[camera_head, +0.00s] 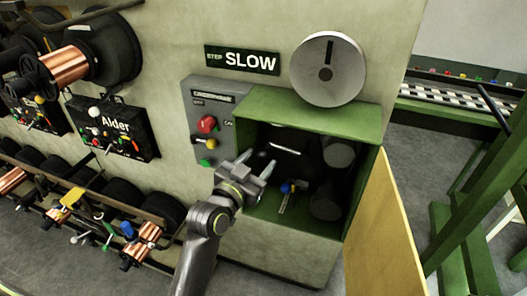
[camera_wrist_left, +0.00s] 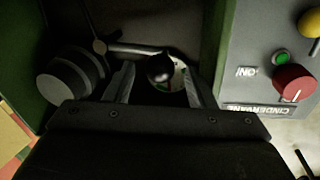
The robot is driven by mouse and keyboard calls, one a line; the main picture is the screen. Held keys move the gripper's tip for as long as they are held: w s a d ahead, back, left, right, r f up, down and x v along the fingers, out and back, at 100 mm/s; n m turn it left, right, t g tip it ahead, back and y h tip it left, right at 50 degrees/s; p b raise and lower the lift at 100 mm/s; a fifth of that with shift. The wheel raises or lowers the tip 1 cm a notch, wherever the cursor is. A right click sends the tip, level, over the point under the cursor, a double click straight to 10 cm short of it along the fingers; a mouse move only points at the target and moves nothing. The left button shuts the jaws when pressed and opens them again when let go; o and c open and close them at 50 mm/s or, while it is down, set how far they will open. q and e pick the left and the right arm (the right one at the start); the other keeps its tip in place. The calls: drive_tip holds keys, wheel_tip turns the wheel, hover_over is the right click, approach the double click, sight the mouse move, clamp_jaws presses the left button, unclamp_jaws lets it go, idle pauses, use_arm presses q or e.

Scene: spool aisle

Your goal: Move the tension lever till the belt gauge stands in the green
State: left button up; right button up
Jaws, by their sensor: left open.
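The tension lever (camera_wrist_left: 137,48) is a pale bar with a black ball knob (camera_wrist_left: 161,68), inside the open green cabinet (camera_head: 310,115). My left gripper (camera_head: 258,164) is open at the cabinet's front left. In the left wrist view its two fingers stand on either side of the knob, and I cannot tell whether they touch it. The belt gauge (camera_wrist_left: 181,78) is a small pale dial with green and red marks behind the knob. The knob and a finger hide part of it, and I cannot read its needle. My right gripper is not in view.
A grey control box (camera_head: 196,100) with a red knob (camera_head: 207,124) is left of the cabinet. Dark rollers (camera_head: 340,152) fill its right side. A yellow door (camera_head: 383,230) hangs open on the right. A blue-handled item (camera_head: 287,187) is low inside. Copper spools (camera_head: 66,64) line the left.

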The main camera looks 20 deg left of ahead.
use_arm(q)
drive_tip(key=shift+w+d, duration=0.15)
drive_tip(key=shift+w, duration=0.65)
drive_tip(key=shift+w+d, duration=0.15)
drive_tip(key=shift+w, duration=0.6)
drive_tip(key=shift+c, duration=0.3)
clamp_jaws()
